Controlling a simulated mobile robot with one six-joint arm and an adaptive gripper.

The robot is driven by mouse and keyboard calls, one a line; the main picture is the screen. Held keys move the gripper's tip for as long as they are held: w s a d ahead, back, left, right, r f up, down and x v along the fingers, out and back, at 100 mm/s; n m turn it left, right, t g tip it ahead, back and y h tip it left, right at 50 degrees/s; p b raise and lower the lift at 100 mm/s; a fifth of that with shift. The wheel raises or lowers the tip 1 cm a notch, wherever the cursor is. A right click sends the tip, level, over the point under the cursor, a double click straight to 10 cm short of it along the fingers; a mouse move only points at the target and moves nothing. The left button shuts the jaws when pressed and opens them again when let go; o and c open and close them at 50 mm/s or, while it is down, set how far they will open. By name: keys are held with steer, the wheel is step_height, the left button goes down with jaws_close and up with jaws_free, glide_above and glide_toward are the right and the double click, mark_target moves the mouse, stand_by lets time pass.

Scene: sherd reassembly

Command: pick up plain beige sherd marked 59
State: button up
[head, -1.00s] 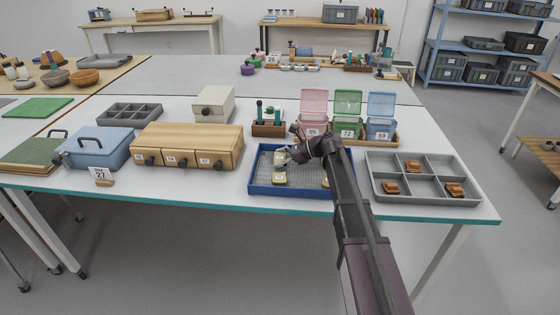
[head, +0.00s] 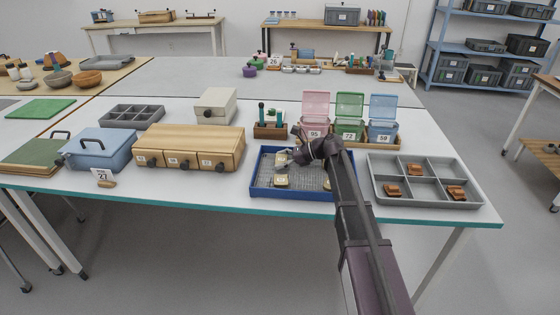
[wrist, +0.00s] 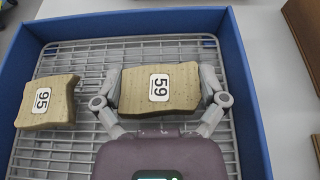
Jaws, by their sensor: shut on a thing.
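The plain beige sherd marked 59 (wrist: 180,79) lies between the two fingers of my gripper (wrist: 161,84) in the wrist view. The fingers are shut on its two short ends, and its label faces up. In the head view the sherd (head: 281,158) is at the back left of the blue tray, partly hidden by my gripper (head: 288,157). It is over the wire rack; I cannot tell whether it touches it. A beige sherd marked 95 (wrist: 47,102) lies on the rack to its left in the wrist view, apart from it.
The blue tray (head: 290,194) has raised walls around the rack. Another sherd (head: 327,184) is partly hidden by my arm. A grey compartment tray (head: 430,201) with brown sherds stands right, a wooden drawer box (head: 190,140) left, and lidded pink, green and blue boxes behind.

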mark_target(280, 159)
steer(key=shift+r+p, duration=1.45)
steer(key=shift+r, duration=0.1)
steer(key=s+a, duration=0.3)
steer(key=a, duration=0.1)
steer(key=s+a+r+p, duration=0.1)
steer(key=s+a, duration=0.6)
steer(key=a, duration=0.1)
steer(key=shift+s+a+r+p, duration=0.15)
steer(key=shift+r+p, duration=0.2)
